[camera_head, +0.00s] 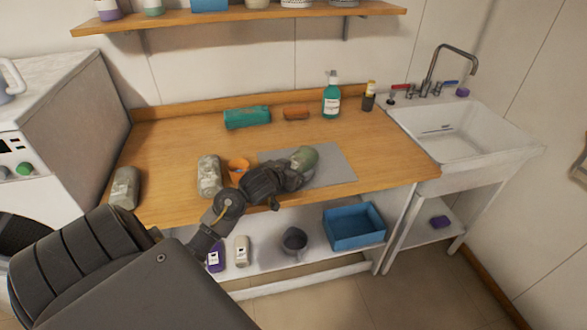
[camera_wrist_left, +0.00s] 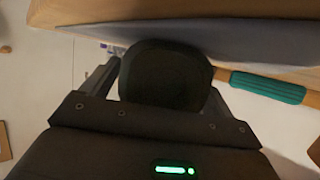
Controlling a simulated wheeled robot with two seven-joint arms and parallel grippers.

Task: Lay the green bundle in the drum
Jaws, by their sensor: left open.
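The olive-green bundle (camera_head: 306,157) lies on the grey mat on the wooden counter. My left gripper (camera_head: 296,178) is at its near side, with open jaws, and covers part of it. In the left wrist view a dark rounded shape (camera_wrist_left: 165,72) fills the space between the fingers; it looks like the bundle in shadow. Whether the fingers touch it I cannot tell. The drum (camera_head: 18,238) is the dark round opening in the white washing machine at the left edge, partly cut off and partly behind my arm. My right gripper is not seen.
A teal roll (camera_head: 247,117), a brown roll (camera_head: 296,113) and a pump bottle (camera_head: 332,98) are at the back. A blue bin (camera_head: 354,228) sits below.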

